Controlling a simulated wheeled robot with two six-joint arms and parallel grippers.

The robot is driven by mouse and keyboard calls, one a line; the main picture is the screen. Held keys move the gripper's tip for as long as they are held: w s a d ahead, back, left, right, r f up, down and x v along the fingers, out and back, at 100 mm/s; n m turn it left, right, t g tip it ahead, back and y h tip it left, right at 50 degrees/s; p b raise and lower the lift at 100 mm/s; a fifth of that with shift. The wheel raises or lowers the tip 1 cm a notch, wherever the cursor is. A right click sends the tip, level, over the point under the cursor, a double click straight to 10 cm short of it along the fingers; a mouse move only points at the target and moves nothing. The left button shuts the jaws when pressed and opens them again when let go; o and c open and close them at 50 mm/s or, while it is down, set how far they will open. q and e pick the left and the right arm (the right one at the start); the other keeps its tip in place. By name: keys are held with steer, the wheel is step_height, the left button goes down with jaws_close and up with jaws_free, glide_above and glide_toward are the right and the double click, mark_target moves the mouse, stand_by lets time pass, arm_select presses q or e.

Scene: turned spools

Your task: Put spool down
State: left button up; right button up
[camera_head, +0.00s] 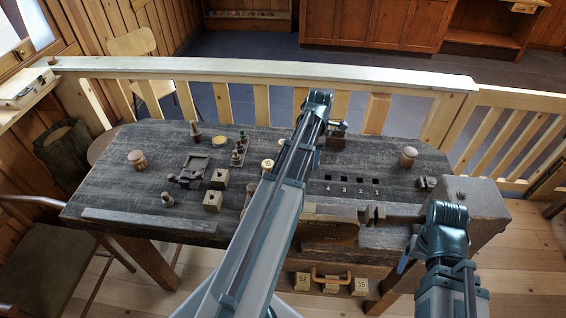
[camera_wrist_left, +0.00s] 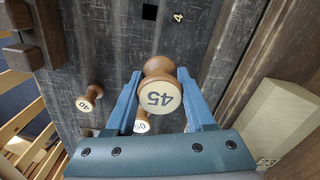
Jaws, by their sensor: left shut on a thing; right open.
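A turned wooden spool with a pale end marked 45 (camera_wrist_left: 160,96) sits between the blue fingers of my left gripper (camera_wrist_left: 163,108), which is shut on it in the left wrist view. The numbered end faces the camera. The table surface lies beyond; the gap below the spool cannot be told. In the head view my left arm hides this spool and most of the left gripper. My right gripper (camera_head: 404,260) is open near the table's front right; only part of its fingers shows.
Spools marked 40 (camera_wrist_left: 91,96) and 50 (camera_wrist_left: 141,126) stand nearby. The dark table (camera_head: 110,190) has square holes beside number labels (camera_head: 352,191). A spool (camera_head: 408,156) stands back right, another (camera_head: 137,159) at left. A white rail (camera_head: 250,69) runs behind.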

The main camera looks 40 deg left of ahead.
mark_target(311, 182)
arm_select(q)
steer(key=shift+f+b, duration=4.85)
steer(key=shift+f, duration=0.1)
steer(key=shift+f, duration=0.2)
steer(key=o, duration=1.3)
steer(key=shift+r, duration=0.15)
step_height(311, 182, up, 12)
steer(key=p, duration=1.2)
